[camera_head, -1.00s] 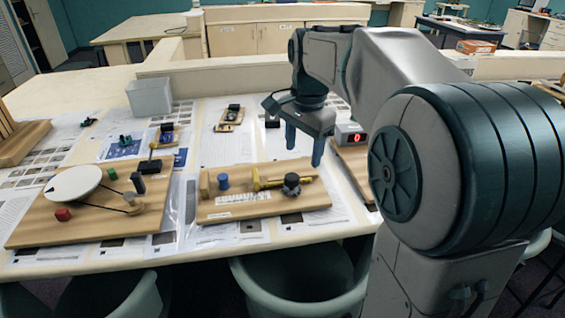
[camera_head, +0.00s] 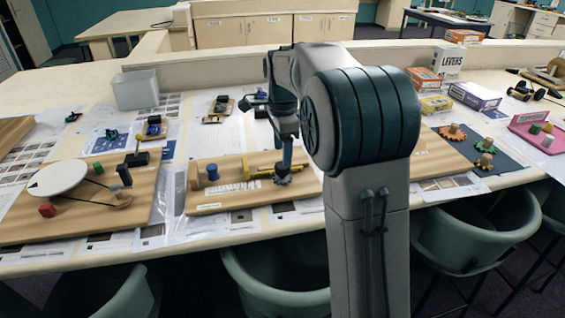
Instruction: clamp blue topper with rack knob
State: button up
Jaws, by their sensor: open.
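The blue topper (camera_head: 212,172) is a small blue cylinder standing on the left part of the middle wooden board (camera_head: 230,200). A tan wooden block (camera_head: 194,177) stands just left of it. A yellow rack (camera_head: 262,172) lies along the board to the right of the topper, apart from it. The dark rack knob (camera_head: 282,178) sits at the rack's right end. My gripper (camera_head: 284,160) points down at the knob, its fingers close above or around it. My arm and fingers partly cover the knob, so contact cannot be told.
The left board carries a white disc (camera_head: 57,178), a red block (camera_head: 47,209) and a green block (camera_head: 98,168). A grey bin (camera_head: 136,90) stands behind. Chairs (camera_head: 275,285) line the table's front.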

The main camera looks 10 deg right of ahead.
aim_at(282, 171)
jog(key=shift+f, duration=2.15)
jog(key=c, duration=1)
